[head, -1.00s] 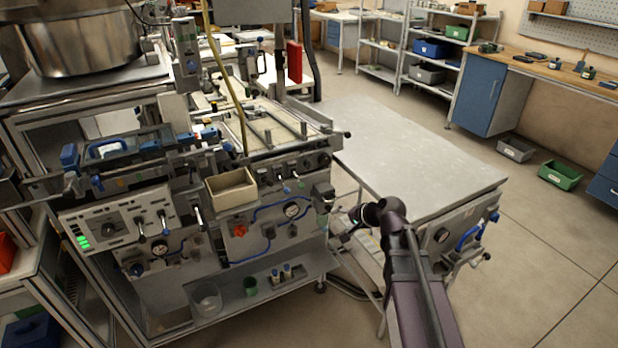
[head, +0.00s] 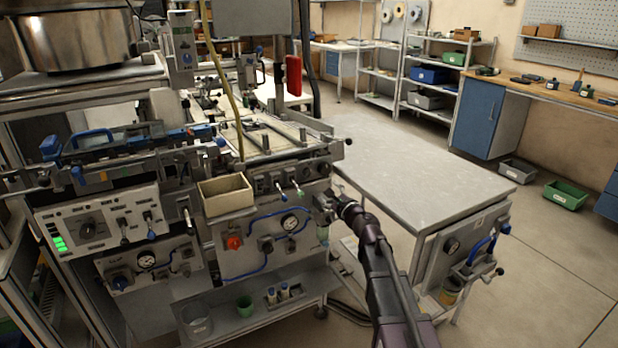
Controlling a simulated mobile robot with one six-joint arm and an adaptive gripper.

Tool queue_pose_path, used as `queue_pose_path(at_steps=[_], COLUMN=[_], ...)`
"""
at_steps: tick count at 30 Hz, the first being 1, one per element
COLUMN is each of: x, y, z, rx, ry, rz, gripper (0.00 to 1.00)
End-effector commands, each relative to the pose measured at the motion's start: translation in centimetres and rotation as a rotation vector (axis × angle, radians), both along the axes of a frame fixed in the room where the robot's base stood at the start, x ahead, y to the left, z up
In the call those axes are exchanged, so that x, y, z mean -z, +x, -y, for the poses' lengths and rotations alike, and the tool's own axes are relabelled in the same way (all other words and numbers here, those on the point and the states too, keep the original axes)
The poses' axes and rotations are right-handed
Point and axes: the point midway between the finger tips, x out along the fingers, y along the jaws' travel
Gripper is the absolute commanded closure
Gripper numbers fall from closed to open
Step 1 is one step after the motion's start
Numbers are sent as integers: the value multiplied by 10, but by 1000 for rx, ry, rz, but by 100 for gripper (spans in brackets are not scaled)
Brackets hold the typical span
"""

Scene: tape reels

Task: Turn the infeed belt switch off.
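The machine's left control panel (head: 100,225) is off-white, with a black rotary knob (head: 88,229), green lit indicators (head: 60,243) and two lever switches, one at the left (head: 123,229) and one at the right (head: 149,222). The middle panel (head: 290,176) carries more small levers, including one with a pale tip (head: 298,189). The labels are too small to read, so I cannot tell which switch is the infeed belt's. My gripper (head: 322,207) is in front of the machine's right end, right of the middle panel. Its fingers are too small and dark to judge.
A beige open box (head: 228,194) juts out between the two panels. A red knob (head: 233,242), a gauge (head: 290,222) and blue hoses sit below. A grey table (head: 425,170) stands close right of my arm. Open floor lies farther right.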

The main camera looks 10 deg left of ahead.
Motion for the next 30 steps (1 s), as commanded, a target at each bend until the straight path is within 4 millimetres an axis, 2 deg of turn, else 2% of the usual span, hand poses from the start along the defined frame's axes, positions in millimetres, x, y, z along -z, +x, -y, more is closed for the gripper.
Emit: queue_pose_path(at_steps=[8, 14, 20, 30], x=[0, 0, 0, 0], y=[1, 10, 30, 73], z=[-1, -8, -21, -51], rx=[-2, -3, -4, -5], ry=[-3, -4, -4, -4], rz=[1, 1, 1, 2], gripper=[22, 22, 22, 22])
